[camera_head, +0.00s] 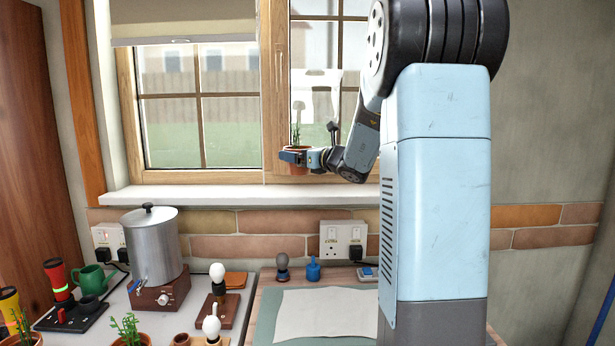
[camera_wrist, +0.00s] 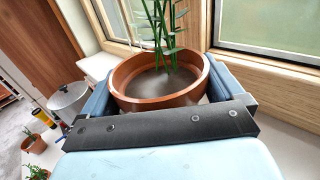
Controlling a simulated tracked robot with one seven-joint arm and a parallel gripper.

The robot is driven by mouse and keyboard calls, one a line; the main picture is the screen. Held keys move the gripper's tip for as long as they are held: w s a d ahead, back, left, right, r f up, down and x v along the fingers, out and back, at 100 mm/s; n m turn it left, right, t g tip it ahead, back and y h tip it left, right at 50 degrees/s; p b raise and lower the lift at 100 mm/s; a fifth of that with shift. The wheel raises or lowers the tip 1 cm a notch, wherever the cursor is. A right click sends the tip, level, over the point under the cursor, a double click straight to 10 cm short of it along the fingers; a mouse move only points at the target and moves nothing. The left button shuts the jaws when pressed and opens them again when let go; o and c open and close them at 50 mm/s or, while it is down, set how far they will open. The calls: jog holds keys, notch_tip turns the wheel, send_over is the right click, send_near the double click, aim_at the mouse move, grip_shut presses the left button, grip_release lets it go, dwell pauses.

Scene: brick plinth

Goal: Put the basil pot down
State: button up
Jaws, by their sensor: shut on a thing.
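The basil pot (camera_head: 298,157) is a small terracotta pot with thin green stems. My gripper (camera_head: 297,158) is shut on it, in front of the window at the sill. In the wrist view the pot (camera_wrist: 160,85) sits upright between the two blue fingers (camera_wrist: 158,92), with green stems rising from grey-brown soil. The white window sill (camera_head: 240,195) runs below the pot. The head view seems to show the pot above the sill; I cannot tell whether its base touches it.
The window frame (camera_head: 277,90) stands close behind the pot. Below the sill, a steel urn (camera_head: 152,245), a green mug (camera_head: 90,279), bulb holders (camera_head: 217,285) and another potted plant (camera_head: 128,332) crowd the counter. A pale sheet (camera_head: 325,313) lies on a green mat. The sill's left part is clear.

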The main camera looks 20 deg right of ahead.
jog(key=d+f, duration=0.1)
jog(key=w+f, duration=0.1)
jog(key=w+d+f, duration=0.1)
jog(key=f, duration=0.1)
jog(key=shift+w+d+f, duration=0.1)
jog(key=shift+w+d, duration=0.05)
jog(key=shift+d, duration=0.15)
jog(key=shift+f, duration=1.5)
jog(key=o, duration=1)
jog(key=shift+f, duration=0.1)
